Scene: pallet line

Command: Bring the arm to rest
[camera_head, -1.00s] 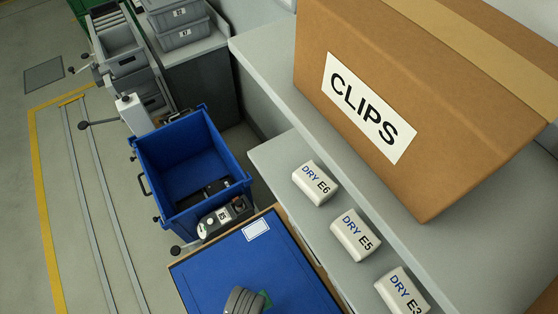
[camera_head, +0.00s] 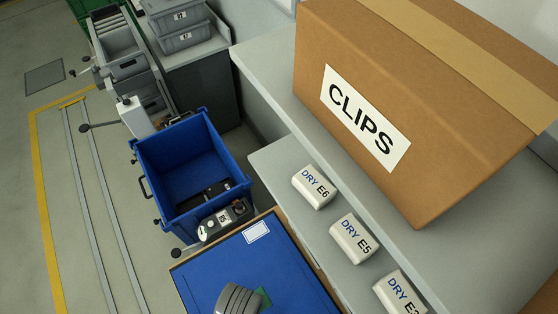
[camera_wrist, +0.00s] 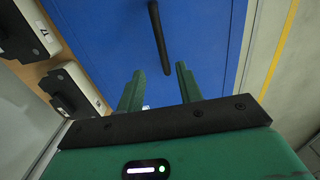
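My gripper (camera_wrist: 160,87) shows in the wrist view with its two green fingers spread apart and nothing between them. It is open above a blue surface (camera_wrist: 100,40). A black bar (camera_wrist: 160,40) lies across that surface, just beyond the fingertips; I cannot tell how far below them it is. In the head view, a grey ribbed part of my arm shows at the bottom edge over a blue panel (camera_head: 210,285). The gripper's fingers cannot be made out there.
A blue bin (camera_head: 190,165) with dark items inside stands beyond the panel. White DRY packs (camera_head: 313,187) lie on the grey shelf at right, below a large CLIPS carton (camera_head: 420,100). White-and-black devices (camera_wrist: 75,90) sit at left in the wrist view. Floor at left is open.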

